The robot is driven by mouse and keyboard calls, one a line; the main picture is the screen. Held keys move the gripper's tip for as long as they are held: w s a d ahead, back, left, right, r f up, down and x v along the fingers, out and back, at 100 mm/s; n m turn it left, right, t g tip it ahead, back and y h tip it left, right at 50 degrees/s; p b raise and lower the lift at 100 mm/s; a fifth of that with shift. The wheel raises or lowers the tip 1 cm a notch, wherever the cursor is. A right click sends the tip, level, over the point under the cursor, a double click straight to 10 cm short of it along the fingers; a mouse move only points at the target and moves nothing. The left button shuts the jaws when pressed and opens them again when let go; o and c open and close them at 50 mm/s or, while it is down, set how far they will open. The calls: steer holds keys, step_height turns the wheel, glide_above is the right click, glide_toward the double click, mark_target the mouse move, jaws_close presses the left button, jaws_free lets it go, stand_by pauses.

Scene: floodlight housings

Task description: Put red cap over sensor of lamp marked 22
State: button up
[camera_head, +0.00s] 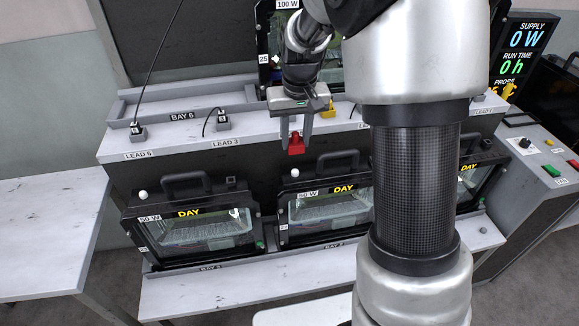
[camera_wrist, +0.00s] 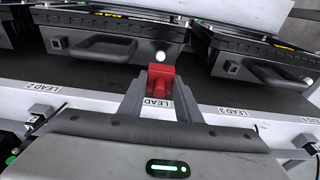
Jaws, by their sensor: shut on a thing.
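My gripper (camera_head: 297,138) is shut on a red cap (camera_head: 296,146) and holds it in front of the grey ledge, above and behind the middle lamp (camera_head: 325,215). In the wrist view the red cap (camera_wrist: 161,74) sits between the fingertips (camera_wrist: 160,88). A white ball-shaped sensor (camera_head: 294,173) stands at the middle lamp's top left corner, a little below the cap in the head view. In the wrist view this sensor (camera_wrist: 160,56) shows just past the cap, apart from it. The left lamp (camera_head: 190,225) has its own white sensor (camera_head: 143,195). The small number tags are too blurred to read surely.
Black handles (camera_head: 338,161) rise from the lamp tops. Lead plugs (camera_head: 137,129) and a yellow object (camera_head: 328,108) stand on the ledge (camera_head: 180,140). A lamp tagged 25 (camera_head: 264,59) is behind. My arm hides much of the right lamp (camera_head: 478,170). A side table (camera_head: 50,240) is clear.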

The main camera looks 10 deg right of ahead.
mark_target(295, 169)
step_height(295, 169, down, 7)
steer(key=shift+f, duration=0.2)
steer(key=shift+b, duration=0.3)
steer(key=shift+f+b, duration=0.4)
steer(key=shift+f, duration=0.15)
steer(key=o, duration=1.1)
steer(key=shift+r, duration=0.15)
